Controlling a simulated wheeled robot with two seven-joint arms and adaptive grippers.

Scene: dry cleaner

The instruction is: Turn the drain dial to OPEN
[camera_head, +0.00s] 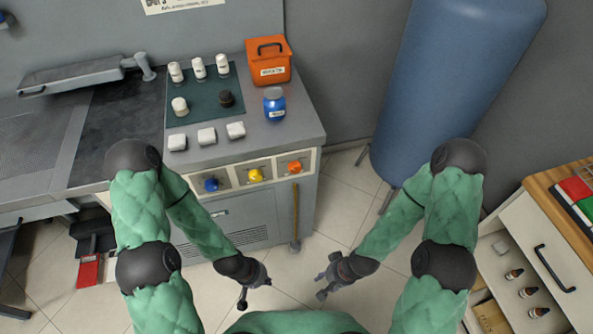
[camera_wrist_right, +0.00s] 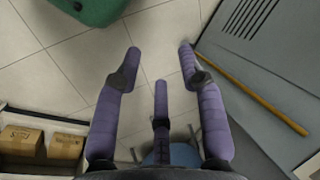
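Three dials sit in a row on the front panel of the grey cabinet: blue (camera_head: 212,184), yellow (camera_head: 255,175) and orange (camera_head: 294,167). Their labels are too small to read, so I cannot tell which is the drain dial. My left gripper (camera_head: 257,292) is open and empty, below and in front of the panel, apart from every dial. My right gripper (camera_head: 324,278) is open and empty, lower right of the panel. In the right wrist view the right gripper (camera_wrist_right: 158,62) has its fingers spread over the floor with nothing between them.
The cabinet top (camera_head: 300,130) holds bottles, white blocks, a blue jar (camera_head: 274,104) and an orange box (camera_head: 268,62). A wooden stick (camera_head: 295,215) stands against the cabinet front. A blue tank (camera_head: 445,80) and an open drawer unit (camera_head: 540,250) are at the right.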

